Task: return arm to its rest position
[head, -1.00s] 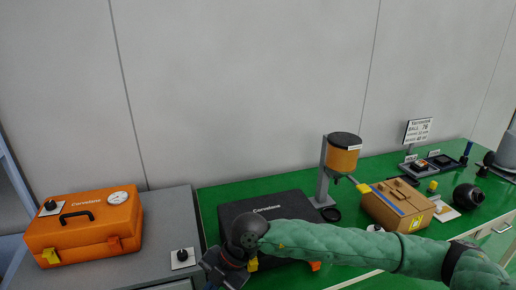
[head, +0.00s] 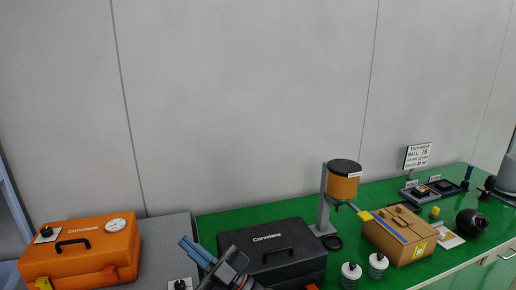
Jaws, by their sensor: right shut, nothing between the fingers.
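My right gripper (head: 187,246) shows at the bottom of the head view, left of centre, with its blue fingers pointing up and to the left. The fingers are together with nothing between them. It appears in front of the left end of the black Corvelane case (head: 290,238); whether it touches the case cannot be told. Most of my right arm is below the frame. My left gripper is not in view.
An orange case (head: 70,255) with a gauge stands on the grey surface at left. On the green bench are a dispenser (head: 343,182) on a stand, a cardboard box (head: 398,235) and two white-and-black round items (head: 378,262). A dark round object (head: 470,221) lies at right.

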